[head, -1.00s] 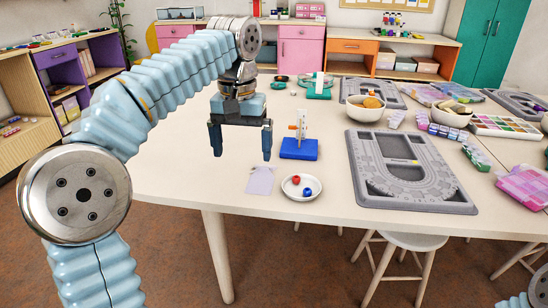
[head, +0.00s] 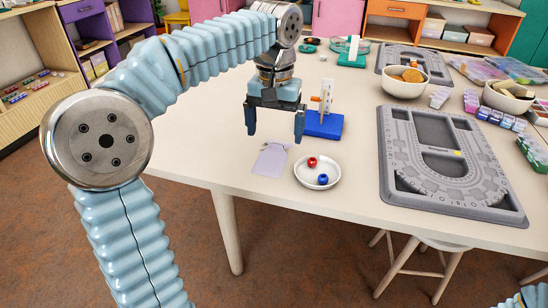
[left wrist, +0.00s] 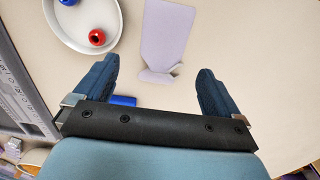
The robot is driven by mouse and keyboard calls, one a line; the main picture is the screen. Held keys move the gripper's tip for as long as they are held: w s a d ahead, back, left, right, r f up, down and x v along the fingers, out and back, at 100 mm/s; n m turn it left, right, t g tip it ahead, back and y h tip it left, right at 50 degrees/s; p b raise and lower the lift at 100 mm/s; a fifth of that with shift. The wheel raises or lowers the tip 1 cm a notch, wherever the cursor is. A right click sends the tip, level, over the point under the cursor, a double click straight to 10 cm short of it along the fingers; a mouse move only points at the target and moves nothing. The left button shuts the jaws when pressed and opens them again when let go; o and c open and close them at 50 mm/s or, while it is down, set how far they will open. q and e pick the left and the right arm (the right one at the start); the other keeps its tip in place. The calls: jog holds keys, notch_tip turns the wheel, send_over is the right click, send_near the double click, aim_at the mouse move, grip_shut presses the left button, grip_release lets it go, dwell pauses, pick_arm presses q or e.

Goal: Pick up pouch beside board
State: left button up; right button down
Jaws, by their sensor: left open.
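The pale lilac pouch (head: 271,160) lies flat on the table, to the left of the white dish and well left of the grey bead board (head: 452,168). It also shows in the left wrist view (left wrist: 166,35), ahead of the fingertips and between their lines. My left gripper (head: 273,138) is open and empty, its fingers pointing down above the table, just behind the pouch in the head view. In the left wrist view both fingers (left wrist: 152,75) are spread apart and do not touch the pouch. My right gripper is not in view.
A white dish (head: 303,176) with a red bead (head: 312,162) and a blue bead (head: 323,179) sits right of the pouch. A blue stand (head: 325,124) is close behind the gripper. Bowls (head: 404,86) stand farther back. The table is clear left of the pouch.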

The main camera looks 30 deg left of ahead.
aim_at(273, 157)
pick_arm(q)
notch_tip(273, 157, down, 5)
jog(key=shift+s+a+f+b, duration=0.1)
jog(key=shift+s+a+b, duration=0.05)
jog(key=shift+b, duration=0.2)
jog(key=c, duration=1.1)
